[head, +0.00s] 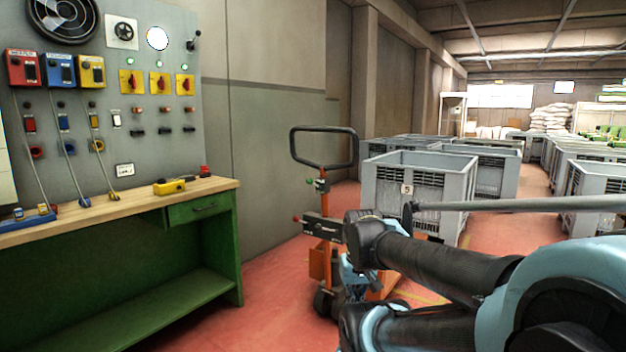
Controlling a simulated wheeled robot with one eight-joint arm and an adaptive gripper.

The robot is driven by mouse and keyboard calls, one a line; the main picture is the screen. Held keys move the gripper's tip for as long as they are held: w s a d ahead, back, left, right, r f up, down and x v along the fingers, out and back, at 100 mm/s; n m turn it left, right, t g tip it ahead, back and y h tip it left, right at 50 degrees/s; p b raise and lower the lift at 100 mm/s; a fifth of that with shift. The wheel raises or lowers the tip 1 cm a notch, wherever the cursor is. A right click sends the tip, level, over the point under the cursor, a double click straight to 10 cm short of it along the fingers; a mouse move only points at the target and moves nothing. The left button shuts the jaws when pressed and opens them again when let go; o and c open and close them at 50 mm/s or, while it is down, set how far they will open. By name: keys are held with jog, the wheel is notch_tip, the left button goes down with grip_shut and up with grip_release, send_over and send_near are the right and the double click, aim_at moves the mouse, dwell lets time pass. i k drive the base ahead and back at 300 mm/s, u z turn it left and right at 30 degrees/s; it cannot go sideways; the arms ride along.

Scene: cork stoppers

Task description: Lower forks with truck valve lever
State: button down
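The orange pallet truck (317,262) stands on the red floor at the middle of the head view, its black loop handle (323,130) upright. A small green knob (310,181) sits on the stem below the loop. A small red tip (296,219) shows lower down, at the left end of my gripper; I cannot tell whether it is the valve lever's end. My gripper (308,223) reaches in from the right, side-on and in front of the truck's column. Its fingers are too small to read, and contact with a lever cannot be told. My arm hides much of the forks.
A green workbench (205,208) with a wooden top stands at the left, below a grey tool panel (150,60). Grey crates (410,185) stand behind the truck and along the right. Red floor (270,285) is open between bench and truck.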

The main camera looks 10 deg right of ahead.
aim_at(310, 181)
jog(key=k, duration=1.1)
jog(key=u, duration=0.35)
jog(key=i, duration=2.1)
jog(key=z, duration=0.55)
